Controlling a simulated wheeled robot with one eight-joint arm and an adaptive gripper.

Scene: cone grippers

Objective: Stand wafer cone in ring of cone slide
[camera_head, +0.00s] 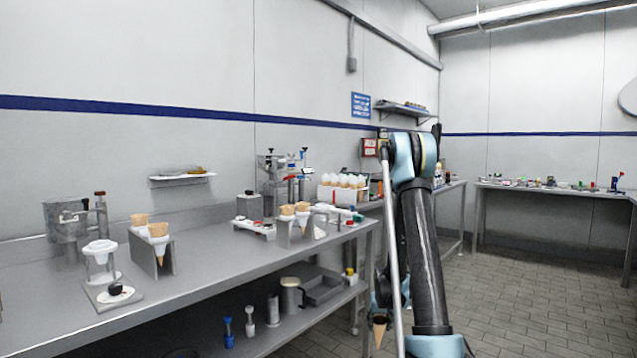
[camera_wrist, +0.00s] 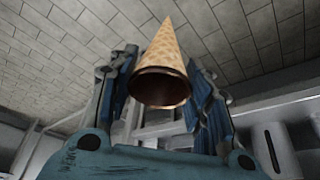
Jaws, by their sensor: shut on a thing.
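My gripper (camera_wrist: 160,88) is shut on a tan wafer cone (camera_wrist: 170,45) with a waffle pattern. In the wrist view the cone sits between the two blue finger pads, its dark open mouth toward the camera and its tip pointing away. In the head view the cone (camera_head: 379,333) hangs tip down, mouth up, over the floor to the right of the long bench. My gripper is mostly hidden behind my arm there. Two bent metal holders on the bench, one at left (camera_head: 166,258) and one farther back (camera_head: 296,236), carry cones; I cannot tell which is the cone slide.
The grey bench (camera_head: 215,272) runs along the left wall, with a lower shelf (camera_head: 265,335). A white ring stand (camera_head: 101,247) stands at its near left. A white rack (camera_head: 345,193) of topped cones is at the far end. Tiled floor (camera_head: 520,300) at right is open.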

